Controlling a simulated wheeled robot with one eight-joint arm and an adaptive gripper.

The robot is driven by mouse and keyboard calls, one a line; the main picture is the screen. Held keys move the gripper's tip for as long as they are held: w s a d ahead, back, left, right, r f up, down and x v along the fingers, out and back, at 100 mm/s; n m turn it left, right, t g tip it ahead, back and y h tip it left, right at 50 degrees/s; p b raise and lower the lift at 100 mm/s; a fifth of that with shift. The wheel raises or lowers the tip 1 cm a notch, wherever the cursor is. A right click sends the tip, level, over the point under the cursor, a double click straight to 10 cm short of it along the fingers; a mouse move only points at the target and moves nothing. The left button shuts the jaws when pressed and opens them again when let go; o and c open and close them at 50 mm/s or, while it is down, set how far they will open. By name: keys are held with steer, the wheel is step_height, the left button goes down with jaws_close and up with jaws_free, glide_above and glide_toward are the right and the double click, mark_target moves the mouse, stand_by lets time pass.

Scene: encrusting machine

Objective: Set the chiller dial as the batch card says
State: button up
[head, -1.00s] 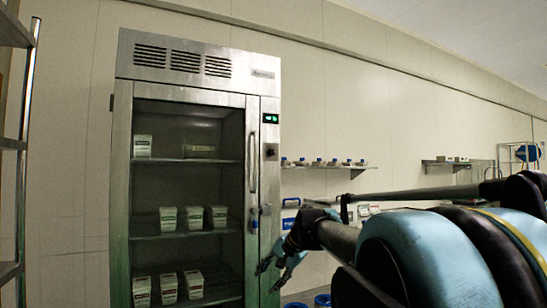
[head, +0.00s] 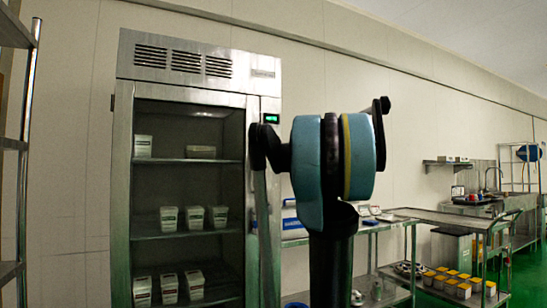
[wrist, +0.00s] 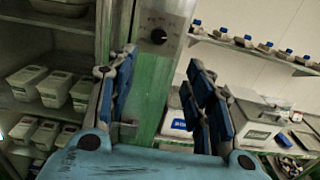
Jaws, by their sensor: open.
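The chiller (head: 180,85) is a tall steel cabinet with a glass door, at the left in the head view. A green-lit display (head: 271,118) sits on its right-hand panel. The chiller dial (wrist: 158,36) is a round black knob on that panel in the wrist view. It has small markings above it that I cannot read. My gripper (wrist: 160,75) is open and empty, its blue-padded fingers apart. In the wrist view the dial shows beyond and between the fingertips, apart from them. My arm hides the dial in the head view. I see no readable batch card.
White tubs (head: 194,217) stand on the shelves inside the chiller. To its right, a wall shelf (wrist: 255,51) holds blue-capped bottles. A steel bench (head: 395,222) is farther right, with yellow tubs (head: 459,283) below. A rack (head: 22,145) stands at the far left.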

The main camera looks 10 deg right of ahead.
mark_target(273, 152)
steer(key=x, duration=1.6)
steer(key=shift+f, duration=0.1)
steer(key=shift+a, duration=0.1)
steer(key=c, duration=1)
